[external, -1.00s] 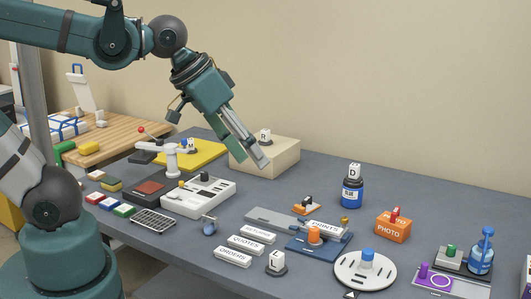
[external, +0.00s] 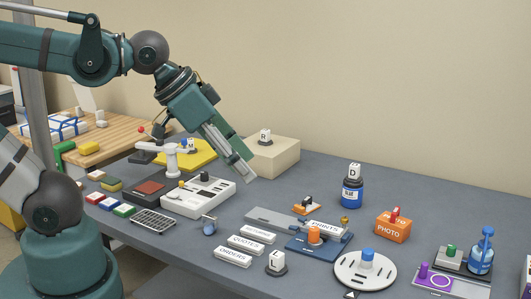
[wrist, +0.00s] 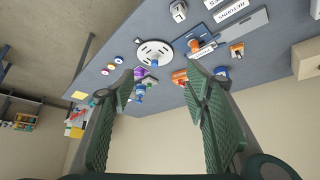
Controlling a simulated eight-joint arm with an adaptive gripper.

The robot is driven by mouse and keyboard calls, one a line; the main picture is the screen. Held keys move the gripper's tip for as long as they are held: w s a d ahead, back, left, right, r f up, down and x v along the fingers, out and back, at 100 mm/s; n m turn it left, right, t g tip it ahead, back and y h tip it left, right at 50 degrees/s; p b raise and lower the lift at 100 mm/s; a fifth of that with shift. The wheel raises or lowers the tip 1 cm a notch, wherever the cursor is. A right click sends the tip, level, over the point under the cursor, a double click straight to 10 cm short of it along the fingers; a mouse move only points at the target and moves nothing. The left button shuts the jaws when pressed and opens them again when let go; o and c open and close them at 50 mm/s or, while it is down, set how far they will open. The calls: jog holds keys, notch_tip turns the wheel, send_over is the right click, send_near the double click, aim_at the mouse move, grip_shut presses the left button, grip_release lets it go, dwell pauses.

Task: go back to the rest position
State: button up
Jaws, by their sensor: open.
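My gripper (external: 246,180) hangs in the air above the grey table (external: 420,208), to the left of the beige box (external: 272,157) in the external view. It points down and to the right. In the wrist view my gripper (wrist: 162,90) shows two green ridged fingers spread apart with nothing between them. The tabletop objects lie beyond the fingertips, apart from them.
The beige box bears a white block marked R (external: 265,138). A white console (external: 198,196) stands below my gripper. A blue jar (external: 352,192), an orange PHOTO box (external: 393,227) and a white round plate (external: 350,270) stand to the right. The table's back right is clear.

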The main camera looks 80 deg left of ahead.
jog(key=shift+f+b, duration=0.9)
jog(key=shift+f, duration=0.3)
dwell(0.3)
